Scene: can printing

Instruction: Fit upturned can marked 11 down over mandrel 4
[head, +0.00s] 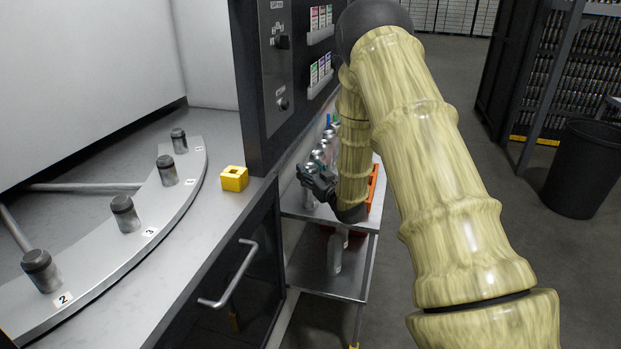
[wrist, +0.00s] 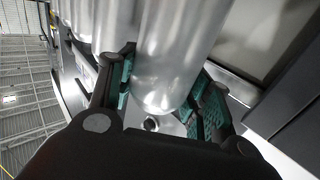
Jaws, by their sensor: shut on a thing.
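My gripper (head: 318,184) is at the upper shelf of a cart, beyond the machine's corner. In the wrist view its teal-padded fingers (wrist: 165,95) are shut on a plain silver can (wrist: 178,50). Its mark is not visible, so I cannot tell if it is 11. Mandrel 4 (head: 167,172) is taken as the one after the plate marked 3 on the curved rail (head: 108,255); its own plate is too small to read. It is a bare dark-topped peg, well to the left of my gripper.
More silver cans (head: 318,156) stand close beside the held one. Other mandrels (head: 124,213) stand bare on the rail. A yellow block (head: 234,178) sits on the machine ledge. The dark control panel (head: 278,75) rises between cart and rail. A black bin (head: 588,170) stands right.

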